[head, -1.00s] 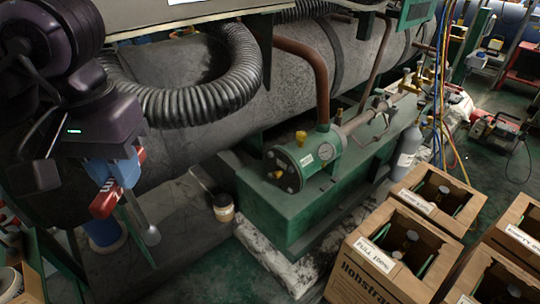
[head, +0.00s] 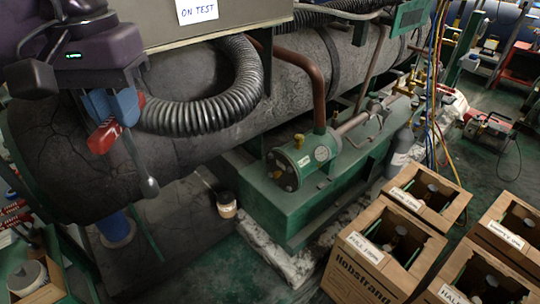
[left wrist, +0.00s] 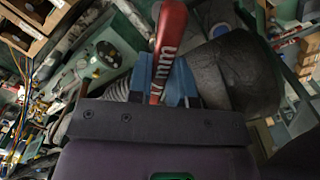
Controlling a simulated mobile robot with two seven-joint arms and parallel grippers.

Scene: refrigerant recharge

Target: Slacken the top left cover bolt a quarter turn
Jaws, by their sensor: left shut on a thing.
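My left gripper (head: 111,108) has blue fingertips and is shut on a red-handled tool (head: 103,137) with a grey metal shaft that hangs down to a rounded end. The left wrist view shows the red handle (left wrist: 170,45), with "mm" lettering, between the blue fingers (left wrist: 164,88). The green compressor's round end cover (head: 281,171) is in the middle of the head view, with several bolts around it, too small to tell apart well. The tool is well to the left of the cover, apart from it. My right gripper is not in view.
A big dark cylinder (head: 310,75) and ribbed black hose (head: 205,115) lie behind the tool. A small pot (head: 226,204) stands left of the compressor's green base (head: 300,215). Cardboard boxes (head: 362,280) fill the lower right. A green-edged tray (head: 62,262) is lower left.

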